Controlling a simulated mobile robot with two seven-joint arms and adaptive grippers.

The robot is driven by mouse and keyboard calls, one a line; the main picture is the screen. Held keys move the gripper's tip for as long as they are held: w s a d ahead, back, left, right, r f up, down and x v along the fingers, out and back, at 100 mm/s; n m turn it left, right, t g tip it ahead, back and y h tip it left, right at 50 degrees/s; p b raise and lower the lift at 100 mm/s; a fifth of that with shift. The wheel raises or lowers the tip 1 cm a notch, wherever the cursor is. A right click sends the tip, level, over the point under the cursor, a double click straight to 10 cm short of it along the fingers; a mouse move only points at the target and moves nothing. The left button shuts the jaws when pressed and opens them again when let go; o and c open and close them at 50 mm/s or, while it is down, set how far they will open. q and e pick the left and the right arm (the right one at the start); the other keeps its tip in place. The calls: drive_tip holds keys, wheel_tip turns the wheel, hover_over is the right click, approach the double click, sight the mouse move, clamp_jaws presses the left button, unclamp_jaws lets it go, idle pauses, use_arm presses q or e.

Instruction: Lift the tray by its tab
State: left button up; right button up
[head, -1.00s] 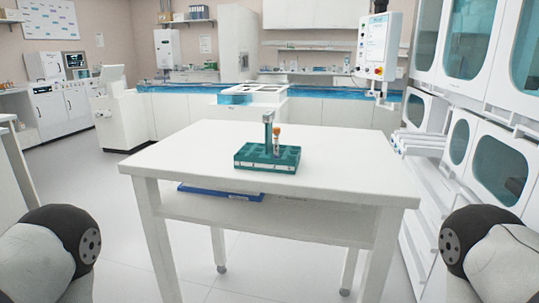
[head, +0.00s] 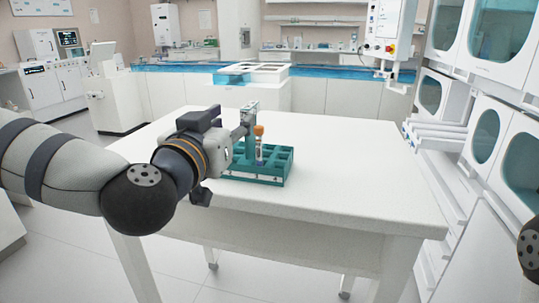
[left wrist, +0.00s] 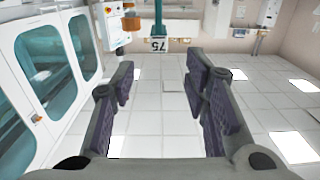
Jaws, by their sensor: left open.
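The teal tray (head: 262,181) sits on the white table, its upright tab (head: 250,147) standing above its compartments. An orange-capped tube (head: 259,146) stands upright in the tray beside the tab. My left gripper (head: 243,128) is at the tab's upper part from the left; in the head view it partly covers the tab. In the left wrist view my left gripper (left wrist: 160,82) is open and empty. The tab (left wrist: 158,22), with a white label reading 75, shows inverted beyond the fingertips, roughly centred between them. My right gripper is not in view.
The white table (head: 350,165) is otherwise clear around the tray, with free room to its right. White cabinets with teal windows (head: 503,38) stand at the right. A bench with a blue top (head: 330,71) runs along the back.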

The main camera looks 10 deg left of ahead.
sight(250, 105)
use_arm(q)
drive_tip(key=w, duration=0.3)
drive_tip(key=w+b, duration=0.1)
drive_tip(key=w, duration=0.2)
drive_tip(key=w+b, duration=0.1)
drive_tip(key=w, duration=0.3)
drive_tip(key=shift+w+d+f, duration=0.1)
drive_tip(key=shift+d+f, duration=0.15)
drive_tip(key=shift+f, duration=0.15)
drive_tip(key=shift+w+r, duration=0.1)
drive_tip(key=shift+w, duration=0.2)
drive_tip(key=shift+r, duration=0.2)
clamp_jaws()
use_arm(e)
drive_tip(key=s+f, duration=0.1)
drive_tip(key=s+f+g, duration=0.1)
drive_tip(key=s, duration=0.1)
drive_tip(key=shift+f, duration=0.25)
